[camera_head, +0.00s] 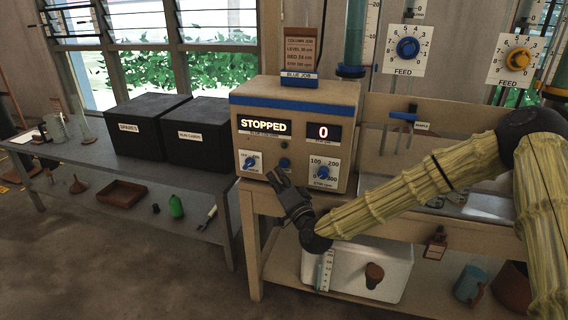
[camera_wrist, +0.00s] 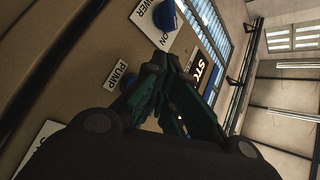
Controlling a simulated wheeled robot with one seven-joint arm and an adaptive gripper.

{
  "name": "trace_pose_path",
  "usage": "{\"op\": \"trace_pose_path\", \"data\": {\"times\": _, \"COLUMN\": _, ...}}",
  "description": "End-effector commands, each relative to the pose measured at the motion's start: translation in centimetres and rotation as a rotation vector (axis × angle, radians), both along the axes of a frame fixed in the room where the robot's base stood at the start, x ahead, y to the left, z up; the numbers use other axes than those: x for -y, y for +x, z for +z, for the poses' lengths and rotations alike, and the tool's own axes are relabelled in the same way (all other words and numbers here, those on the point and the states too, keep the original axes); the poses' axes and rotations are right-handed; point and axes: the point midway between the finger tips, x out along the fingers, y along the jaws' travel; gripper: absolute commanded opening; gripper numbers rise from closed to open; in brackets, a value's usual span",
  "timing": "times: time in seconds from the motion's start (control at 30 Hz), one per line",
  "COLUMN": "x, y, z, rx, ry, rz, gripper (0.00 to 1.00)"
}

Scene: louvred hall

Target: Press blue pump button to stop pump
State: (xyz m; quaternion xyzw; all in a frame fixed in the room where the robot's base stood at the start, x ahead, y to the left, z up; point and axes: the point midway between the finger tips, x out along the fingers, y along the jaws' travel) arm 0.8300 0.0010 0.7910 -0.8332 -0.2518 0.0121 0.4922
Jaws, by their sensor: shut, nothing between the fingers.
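The beige pump box (camera_head: 296,112) stands on the bench. Its left display (camera_head: 264,126) reads STOPPED and its right display (camera_head: 323,132) reads 0. The small dark blue pump button (camera_head: 285,162) shows on the front panel between two blue knobs. My gripper (camera_head: 277,178) is shut and empty, its tips close in front of the panel just below the button. In the wrist view, my gripper (camera_wrist: 166,78) points at the panel beside the PUMP label (camera_wrist: 123,75). I cannot tell whether the tips touch anything.
The power knob (camera_head: 250,162) lies left of the button, the rpm knob (camera_head: 324,173) right. Black boxes (camera_head: 147,121) stand on the grey table to the left. A white bin (camera_head: 357,268) sits on the shelf below. A blue-handled valve (camera_head: 403,116) is at right.

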Motion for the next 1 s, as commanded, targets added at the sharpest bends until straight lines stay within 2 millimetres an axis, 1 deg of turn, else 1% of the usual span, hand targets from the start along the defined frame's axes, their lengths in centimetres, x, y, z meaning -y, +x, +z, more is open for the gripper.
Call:
{"op": "trace_pose_path", "data": {"times": 0.3, "x": -0.8, "y": -2.4, "z": -0.1, "rx": -0.002, "ry": 0.000, "rz": 0.001, "gripper": 0.00}}
{"op": "trace_pose_path", "data": {"times": 0.5, "x": -1.2, "y": -3.5, "z": 0.0, "rx": -0.001, "ry": 0.000, "rz": 0.001, "gripper": 0.00}}
{"op": "trace_pose_path", "data": {"times": 1.0, "x": -1.2, "y": -3.6, "z": 0.0, "rx": -0.001, "ry": -0.001, "rz": 0.000, "gripper": 0.00}}
